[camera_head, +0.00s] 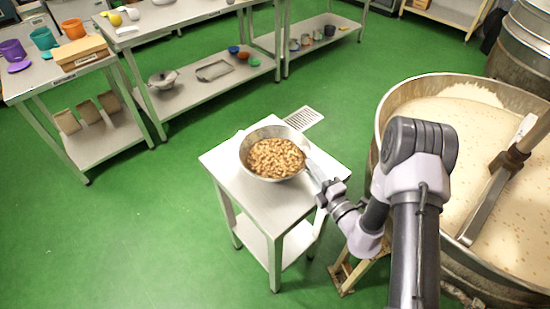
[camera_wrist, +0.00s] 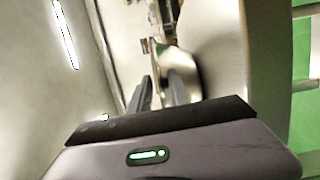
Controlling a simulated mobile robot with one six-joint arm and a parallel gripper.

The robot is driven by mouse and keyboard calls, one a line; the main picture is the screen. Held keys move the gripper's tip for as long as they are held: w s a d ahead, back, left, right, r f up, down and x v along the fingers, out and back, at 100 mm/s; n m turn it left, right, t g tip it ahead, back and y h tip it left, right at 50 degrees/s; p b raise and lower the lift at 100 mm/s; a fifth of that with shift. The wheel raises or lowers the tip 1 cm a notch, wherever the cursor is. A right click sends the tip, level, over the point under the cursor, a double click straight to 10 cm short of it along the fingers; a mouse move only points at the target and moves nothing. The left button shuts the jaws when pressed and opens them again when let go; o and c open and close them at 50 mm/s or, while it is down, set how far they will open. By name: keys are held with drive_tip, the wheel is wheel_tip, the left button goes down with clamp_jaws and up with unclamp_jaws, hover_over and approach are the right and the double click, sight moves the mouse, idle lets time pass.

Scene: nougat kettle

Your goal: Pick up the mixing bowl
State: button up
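The mixing bowl (camera_head: 250,168) is a round steel bowl full of brown nuts. It stands upright on a small white-grey table (camera_head: 226,161) in the head view. My gripper (camera_head: 312,172) reaches in from the right, with its fingers close to the bowl's right rim. In the wrist view my gripper (camera_wrist: 159,80) shows two fingers with a gap between them. A shiny curved metal surface, apparently the bowl (camera_wrist: 183,62), shows just beyond and beside the right finger. I cannot tell whether the fingers touch the rim.
A large steel kettle (camera_head: 379,130) of pale nougat mass with a mixing arm (camera_head: 490,203) stands right of the table. Steel shelves (camera_head: 190,97) and a side table (camera_head: 32,84) with coloured cups are behind. Green floor is clear at left.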

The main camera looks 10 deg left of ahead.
clamp_jaws()
drive_tip(key=shift+s, duration=0.1)
idle(1.1)
